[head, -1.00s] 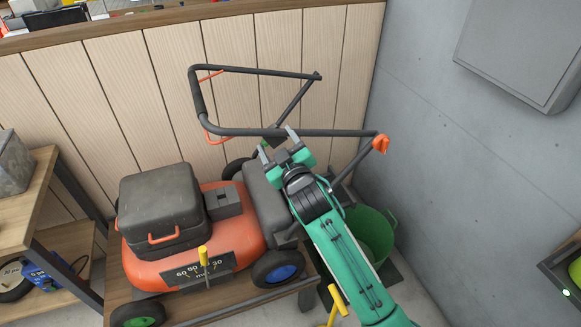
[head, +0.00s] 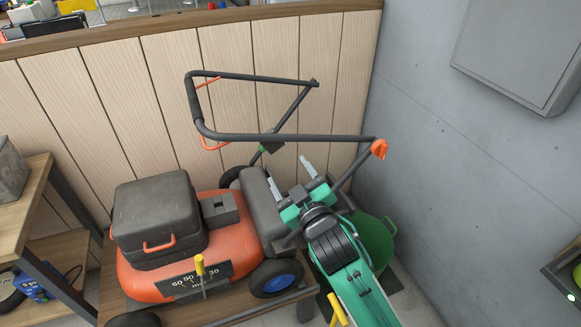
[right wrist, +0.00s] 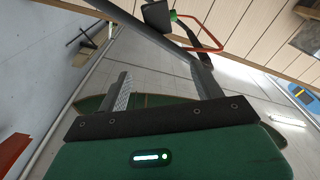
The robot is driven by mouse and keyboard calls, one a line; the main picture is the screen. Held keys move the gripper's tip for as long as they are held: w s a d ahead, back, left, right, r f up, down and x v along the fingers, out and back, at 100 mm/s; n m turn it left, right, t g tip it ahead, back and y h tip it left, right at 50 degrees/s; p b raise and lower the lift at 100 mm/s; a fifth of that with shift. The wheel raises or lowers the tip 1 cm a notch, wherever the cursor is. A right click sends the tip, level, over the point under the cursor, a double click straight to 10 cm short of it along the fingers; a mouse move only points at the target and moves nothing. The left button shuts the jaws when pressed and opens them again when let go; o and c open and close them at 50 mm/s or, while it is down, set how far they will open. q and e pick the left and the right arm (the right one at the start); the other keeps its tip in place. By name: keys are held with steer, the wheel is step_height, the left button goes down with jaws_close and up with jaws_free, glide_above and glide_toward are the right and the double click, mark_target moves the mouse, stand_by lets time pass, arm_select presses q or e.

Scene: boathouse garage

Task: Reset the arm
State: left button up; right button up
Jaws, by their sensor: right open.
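My right gripper (head: 305,178) is open and empty. In the head view its arm comes up from the bottom right, and the fingers point up toward the mower's handle. The right wrist view shows its two fingers (right wrist: 160,90) spread apart with nothing held between them. My left gripper is in neither view.
An orange lawn mower (head: 225,215) stands on a low wooden stand, its dark handle (head: 270,133) rising behind my right gripper. A green bucket (head: 378,240) is partly hidden by my arm. Wood panels stand behind, a grey wall (head: 440,150) right, a shelf (head: 35,195) left.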

steer(key=shift+f, duration=0.1)
steer(key=s+d+f+m+g+h, duration=0.4)
steer(key=s+d+f, duration=0.2)
steer(key=d+f, duration=0.3)
steer(key=s+d+f+m+g+h, duration=0.1)
steer(key=s+d+f+g, duration=0.3)
steer(key=s, duration=0.4)
steer(key=s+d+f+m+g+h, duration=0.1)
steer(key=s+d+f+m+g, duration=0.2)
steer(key=s+f, duration=0.45)
steer(key=s+d+f+g+h, duration=0.1)
steer(key=s+d+f+g, duration=0.3)
steer(key=s, duration=0.5)
step_height(320, 180, down, 30)
steer(key=s+d, duration=0.1)
steer(key=s+d+f, duration=0.1)
steer(key=s+f, duration=0.8)
steer(key=s+d+f+g, duration=0.1)
steer(key=s+d+f, duration=0.1)
steer(key=s+f, duration=0.8)
steer(key=shift+d, duration=0.3)
